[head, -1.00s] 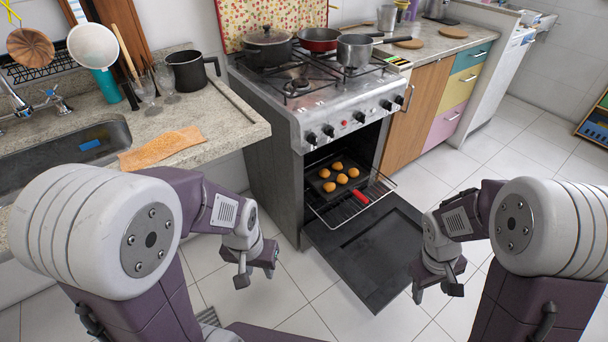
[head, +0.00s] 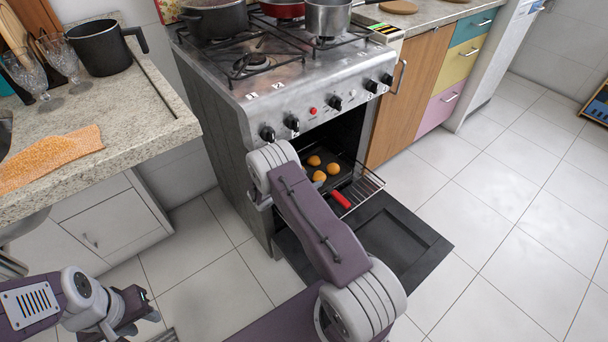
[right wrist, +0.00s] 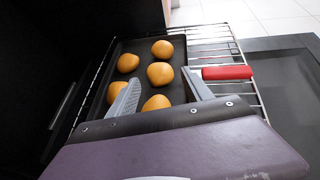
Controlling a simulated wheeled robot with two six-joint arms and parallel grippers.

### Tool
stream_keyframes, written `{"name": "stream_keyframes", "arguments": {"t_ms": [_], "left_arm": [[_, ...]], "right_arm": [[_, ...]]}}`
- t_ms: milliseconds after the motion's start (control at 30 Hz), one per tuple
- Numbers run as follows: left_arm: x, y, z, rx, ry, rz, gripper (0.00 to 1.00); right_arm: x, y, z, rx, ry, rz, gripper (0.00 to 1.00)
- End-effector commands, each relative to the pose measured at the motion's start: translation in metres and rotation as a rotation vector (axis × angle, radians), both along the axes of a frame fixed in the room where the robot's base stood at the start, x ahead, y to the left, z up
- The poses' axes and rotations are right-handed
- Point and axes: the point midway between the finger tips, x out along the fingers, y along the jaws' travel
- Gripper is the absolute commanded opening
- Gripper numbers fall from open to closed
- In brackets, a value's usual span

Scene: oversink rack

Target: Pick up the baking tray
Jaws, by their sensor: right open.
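The dark baking tray (head: 346,170) with several round golden buns sits on a wire rack in the open oven, partly hidden behind my right arm in the head view. In the right wrist view, the tray (right wrist: 141,45) lies ahead of my right gripper (right wrist: 160,78). Its two fingers are spread apart, with buns visible between and beyond them, and nothing is held. A red handle (right wrist: 227,73) lies beside the tray's right edge. My left gripper (head: 135,314) is low at the bottom left, away from the oven; its finger opening is unclear.
The lowered oven door (head: 405,238) extends over the tiled floor. The wire rack (right wrist: 240,93) shows beside the tray. The oven's dark side wall (right wrist: 60,60) is close on the left. Pots stand on the stove above.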

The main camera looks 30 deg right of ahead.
Motion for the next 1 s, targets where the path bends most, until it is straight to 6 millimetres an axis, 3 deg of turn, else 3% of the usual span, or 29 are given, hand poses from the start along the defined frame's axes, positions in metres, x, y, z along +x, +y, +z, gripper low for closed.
{"name": "stream_keyframes", "arguments": {"t_ms": [233, 400, 533, 767, 1000], "left_arm": [[0.0, 0.0, -0.012, 0.0, 0.0, 0.0, 0.36], [0.0, 0.0, -0.037, 0.0, 0.0, 0.0, 0.36], [0.0, 0.0, -0.04, 0.0, 0.0, 0.0, 0.36], [0.0, 0.0, -0.039, 0.0, 0.0, 0.0, 0.36], [0.0, 0.0, -0.039, 0.0, 0.0, 0.0, 0.36]], "right_arm": [[0.005, -0.018, -0.014, 0.001, 0.0, -0.002, 0.59], [0.015, -0.041, -0.036, 0.002, -0.001, -0.005, 0.59], [0.019, -0.055, -0.04, 0.002, 0.0, -0.004, 0.59], [0.02, -0.057, -0.038, 0.002, 0.0, -0.001, 0.59], [0.02, -0.056, -0.038, 0.002, 0.001, -0.002, 0.0]]}}
